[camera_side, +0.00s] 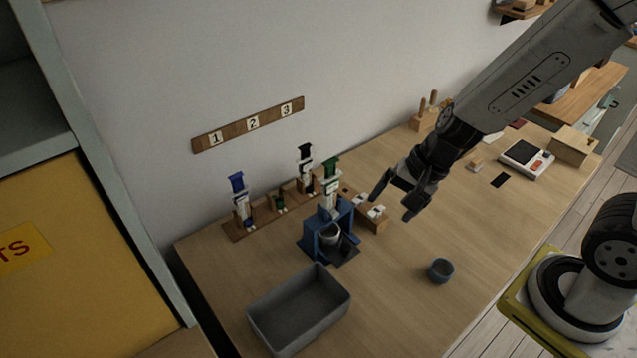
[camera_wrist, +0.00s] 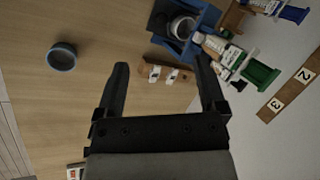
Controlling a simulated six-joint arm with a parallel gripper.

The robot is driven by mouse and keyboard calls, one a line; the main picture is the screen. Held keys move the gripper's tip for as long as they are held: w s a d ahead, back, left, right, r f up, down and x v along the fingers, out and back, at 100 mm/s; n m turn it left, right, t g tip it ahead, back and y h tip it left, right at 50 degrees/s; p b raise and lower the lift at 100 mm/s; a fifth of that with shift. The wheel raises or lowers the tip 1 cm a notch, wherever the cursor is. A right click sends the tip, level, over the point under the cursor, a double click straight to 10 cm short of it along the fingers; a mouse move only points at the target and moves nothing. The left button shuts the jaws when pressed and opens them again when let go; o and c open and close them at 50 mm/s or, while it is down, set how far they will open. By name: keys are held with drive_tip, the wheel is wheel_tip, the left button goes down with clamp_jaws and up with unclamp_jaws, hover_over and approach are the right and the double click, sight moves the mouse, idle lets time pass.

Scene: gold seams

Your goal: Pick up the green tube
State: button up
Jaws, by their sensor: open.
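The green tube (camera_side: 331,181) is white with a green top end. It stands upright at the blue stand (camera_side: 312,236), left of my gripper (camera_side: 395,202) in the side view. In the wrist view the green tube (camera_wrist: 226,52) lies beyond the right finger, with its green end toward the right. My gripper (camera_wrist: 163,66) is open and empty, above the table and apart from the tube. The tube's lower end is partly hidden by the blue stand, so I cannot tell exactly how it is held.
A blue-topped tube (camera_side: 239,204) and a black-topped tube (camera_side: 305,168) stand in a wooden rack by the wall. A small wooden block (camera_side: 374,218) with white pieces lies below my gripper. A grey bin (camera_side: 298,309) and a dark cup (camera_side: 440,270) stand in front.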

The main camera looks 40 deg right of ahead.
drive_tip(key=w+a+m+t, duration=0.1)
drive_tip(key=w+a+m, duration=0.1)
drive_tip(key=m, duration=0.3)
drive_tip(key=m+t, duration=0.4)
drive_tip(key=m, duration=1.1)
approach(333, 189)
drive_tip(key=x, duration=0.2)
drive_tip(key=shift+w+a+f, duration=0.2)
drive_tip(key=shift+x, duration=1.35)
drive_tip(key=shift+x, duration=2.6)
drive_tip(key=shift+d, duration=0.1)
clamp_jaws()
